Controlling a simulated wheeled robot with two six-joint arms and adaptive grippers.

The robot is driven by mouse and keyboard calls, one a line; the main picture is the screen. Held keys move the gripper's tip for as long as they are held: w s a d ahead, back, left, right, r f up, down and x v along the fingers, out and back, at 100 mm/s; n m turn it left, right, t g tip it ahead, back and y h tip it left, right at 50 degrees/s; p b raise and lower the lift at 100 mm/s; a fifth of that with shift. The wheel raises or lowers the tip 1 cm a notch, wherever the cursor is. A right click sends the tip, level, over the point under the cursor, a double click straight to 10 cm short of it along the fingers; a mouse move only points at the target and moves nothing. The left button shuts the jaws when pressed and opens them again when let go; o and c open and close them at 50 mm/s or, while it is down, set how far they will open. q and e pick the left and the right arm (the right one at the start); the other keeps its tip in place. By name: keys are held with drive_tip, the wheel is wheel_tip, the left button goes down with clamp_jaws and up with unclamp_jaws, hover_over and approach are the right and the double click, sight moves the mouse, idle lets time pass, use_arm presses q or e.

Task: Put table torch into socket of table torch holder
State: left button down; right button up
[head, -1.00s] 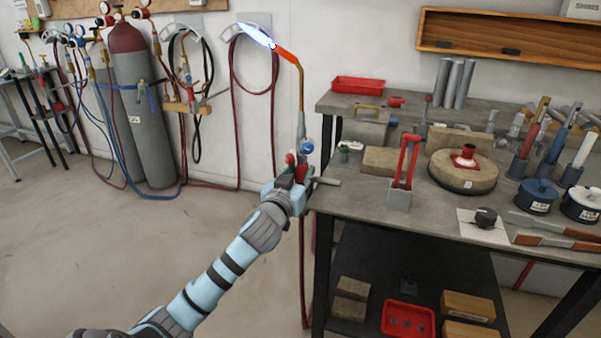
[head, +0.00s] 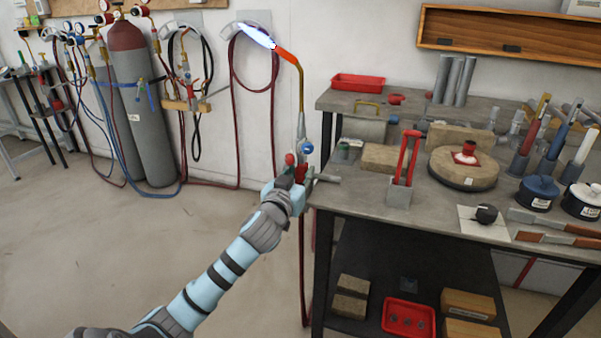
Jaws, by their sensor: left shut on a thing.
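The torch (head: 301,118) stands upright with a brass neck, a bent red tip and a bright blue-white flame pointing up and left. Blue and red knobs sit low on its body, and a hose hangs below it. My left gripper (head: 297,181) is shut on its lower body, just off the left edge of the workbench (head: 345,198). On the bench, a grey block with two red prongs (head: 399,191) stands near the front left. A red flanged socket (head: 466,154) sits on a round board farther right. I cannot tell which is the torch holder. My right gripper is not in view.
Wooden blocks (head: 380,157), metal tubes (head: 453,82), a red tray (head: 357,82) and blue and white pots (head: 538,193) crowd the bench. Gas cylinders (head: 143,110) stand at the left wall. Floor left of the bench is clear.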

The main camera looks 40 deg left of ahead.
use_arm(q)
drive_tip(key=c, duration=1.2)
unclamp_jaws()
drive_tip(key=shift+f, duration=0.1)
drive_tip(key=v, duration=1.2)
